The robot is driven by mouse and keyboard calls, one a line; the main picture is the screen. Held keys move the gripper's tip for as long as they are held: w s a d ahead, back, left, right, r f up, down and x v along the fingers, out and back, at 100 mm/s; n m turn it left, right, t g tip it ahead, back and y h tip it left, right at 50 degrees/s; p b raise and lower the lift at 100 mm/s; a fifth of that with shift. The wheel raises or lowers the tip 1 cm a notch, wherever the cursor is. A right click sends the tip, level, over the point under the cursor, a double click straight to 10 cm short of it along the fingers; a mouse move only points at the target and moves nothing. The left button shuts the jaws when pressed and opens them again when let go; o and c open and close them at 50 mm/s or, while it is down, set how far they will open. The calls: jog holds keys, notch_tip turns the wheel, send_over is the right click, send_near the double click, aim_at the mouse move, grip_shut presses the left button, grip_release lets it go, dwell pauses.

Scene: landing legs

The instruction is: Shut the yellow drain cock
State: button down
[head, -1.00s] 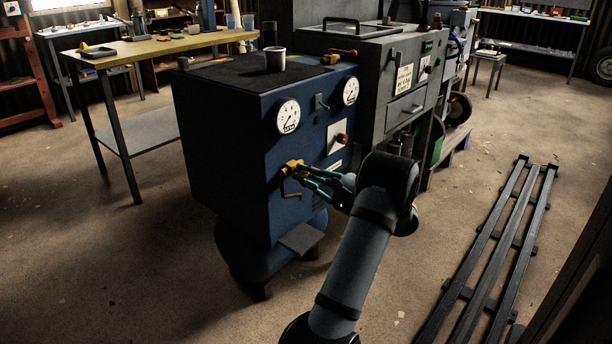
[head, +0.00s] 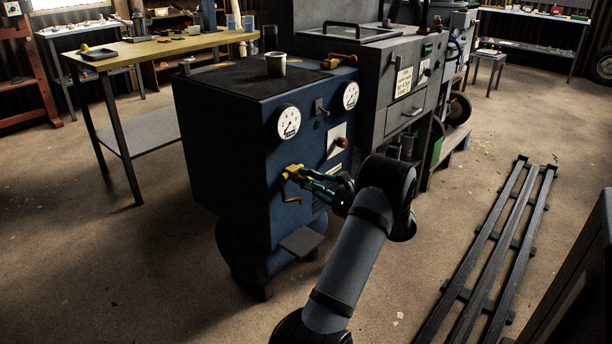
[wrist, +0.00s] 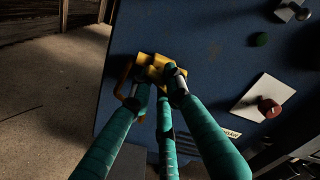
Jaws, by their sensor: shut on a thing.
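The yellow drain cock (head: 293,173) sticks out from the front of the blue machine (head: 290,225), below its left gauge, with its bent spout hanging down. In the wrist view the yellow drain cock (wrist: 157,67) lies at the fingertips. My gripper (head: 306,176) reaches in from the right. Its teal fingers (wrist: 160,85) are shut on the yellow part, and the fingertips hide some of it. The exact angle of the handle is hard to tell.
Two gauges (head: 289,122), a grey lever (head: 320,106) and a red knob (head: 342,142) on a white plate are above and right of the cock. A metal cup (head: 276,65) stands on top. A grey step (head: 299,241) juts out below. Floor to the left is clear.

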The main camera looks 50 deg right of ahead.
jog(key=m+p, duration=0.2)
jog(key=m, duration=0.1)
jog(key=shift+a+m+p, duration=0.15)
jog(key=shift+m+p, duration=0.2)
jog(key=shift+m, duration=0.05)
jog(key=m+p, duration=0.3)
jog(key=shift+r+m, duration=0.1)
jog(key=shift+m, duration=0.2)
jog(key=m+p, duration=0.2)
jog(key=m, duration=0.1)
jog(key=shift+p, duration=0.4)
jog(key=shift+a+m+p, duration=0.1)
jog(key=shift+m+p, duration=0.65)
jog(key=shift+m, duration=0.55)
jog(key=c, duration=1.7)
grip_release()
jog(key=shift+s, duration=0.1)
